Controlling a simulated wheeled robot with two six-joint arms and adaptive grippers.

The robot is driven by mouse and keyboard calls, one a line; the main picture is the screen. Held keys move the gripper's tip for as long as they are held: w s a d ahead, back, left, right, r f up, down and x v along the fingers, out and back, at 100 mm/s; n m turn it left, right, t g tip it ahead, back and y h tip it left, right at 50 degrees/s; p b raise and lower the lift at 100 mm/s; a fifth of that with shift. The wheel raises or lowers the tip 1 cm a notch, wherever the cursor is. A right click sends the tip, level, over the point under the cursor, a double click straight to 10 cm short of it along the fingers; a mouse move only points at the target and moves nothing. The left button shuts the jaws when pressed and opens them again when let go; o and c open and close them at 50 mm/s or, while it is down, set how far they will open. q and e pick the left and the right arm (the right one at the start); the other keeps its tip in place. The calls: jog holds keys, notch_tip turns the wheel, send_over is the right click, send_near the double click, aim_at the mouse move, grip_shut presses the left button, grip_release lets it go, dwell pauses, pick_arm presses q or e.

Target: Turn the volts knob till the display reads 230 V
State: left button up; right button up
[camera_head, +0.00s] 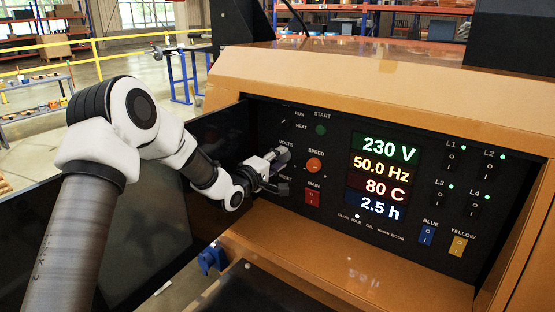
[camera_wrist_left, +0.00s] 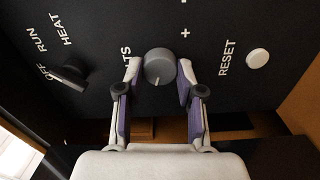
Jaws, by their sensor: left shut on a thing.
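The volts knob (camera_wrist_left: 160,67) is a round grey dial with a pale pointer mark, seen in the left wrist view beside the partly covered VOLTS label. My left gripper (camera_wrist_left: 160,78) is shut on it, one finger on each side. In the head view my left gripper (camera_head: 281,168) is at the left part of the black panel and hides the knob. The display (camera_head: 383,175) reads 230 V in its top green row, with 50.0 Hz, 80 C and 2.5 h below. My right gripper is in neither view.
A run/heat selector (camera_wrist_left: 72,72) and a white reset button (camera_wrist_left: 257,59) flank the knob. The panel sits recessed in an orange housing (camera_head: 400,90).

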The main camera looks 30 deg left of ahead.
pick_arm(q)
jog(key=shift+n, duration=0.6)
jog(key=shift+r, duration=0.1)
